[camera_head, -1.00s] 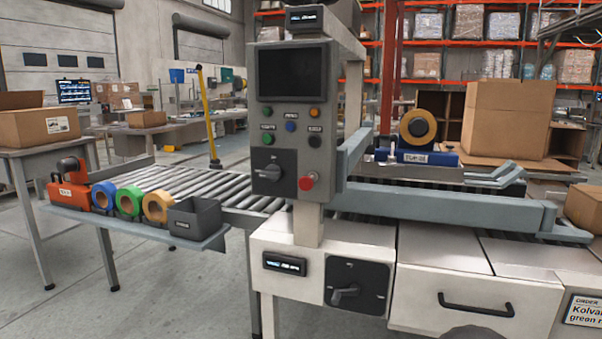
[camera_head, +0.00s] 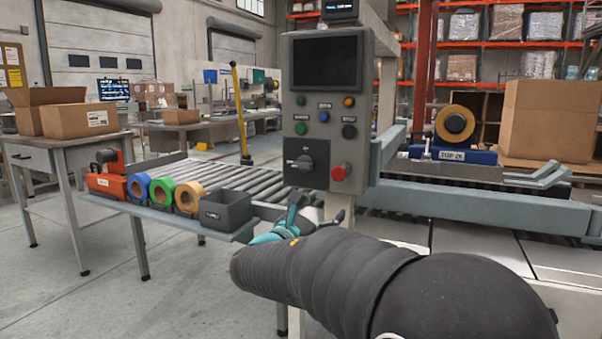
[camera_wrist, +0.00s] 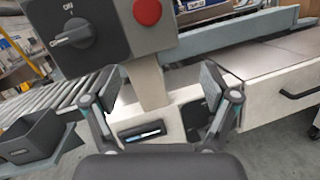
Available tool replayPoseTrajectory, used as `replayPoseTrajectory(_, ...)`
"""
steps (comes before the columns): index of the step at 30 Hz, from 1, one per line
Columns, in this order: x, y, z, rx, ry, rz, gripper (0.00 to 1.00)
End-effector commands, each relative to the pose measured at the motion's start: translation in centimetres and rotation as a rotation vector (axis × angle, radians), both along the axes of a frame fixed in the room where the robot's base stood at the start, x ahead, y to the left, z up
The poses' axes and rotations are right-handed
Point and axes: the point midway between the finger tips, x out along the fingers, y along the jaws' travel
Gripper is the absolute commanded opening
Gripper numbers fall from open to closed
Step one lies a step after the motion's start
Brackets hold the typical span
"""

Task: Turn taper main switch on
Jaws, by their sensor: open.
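The grey control panel (camera_head: 327,115) carries a dark rotary switch (camera_head: 307,161) at its lower left, with a red button (camera_head: 341,172) beside it. In the wrist view the panel switch (camera_wrist: 75,35) shows a lighter tip pointing left; small lettering stands above it. A second, larger black switch plate (camera_wrist: 194,118) on the white lower housing shows only partly, behind my right finger; its handle is hidden. In the head view my arm covers it. My gripper (camera_wrist: 161,88) is open and empty, its fingers apart below the panel and in front of the housing. It also shows in the head view (camera_head: 318,212).
A grey bin (camera_head: 226,211), tape rolls (camera_head: 187,198) and an orange tape dispenser (camera_head: 112,184) sit on a shelf left of my gripper. The panel post (camera_wrist: 150,84) stands between my fingers in the wrist view. A black drawer handle (camera_wrist: 302,90) is at right.

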Motion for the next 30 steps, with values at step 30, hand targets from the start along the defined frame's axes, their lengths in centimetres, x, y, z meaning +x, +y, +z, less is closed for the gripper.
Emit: replayPoseTrajectory(30, 11.2, 6.7, 4.7, -0.290, -0.094, 0.136, 0.85)
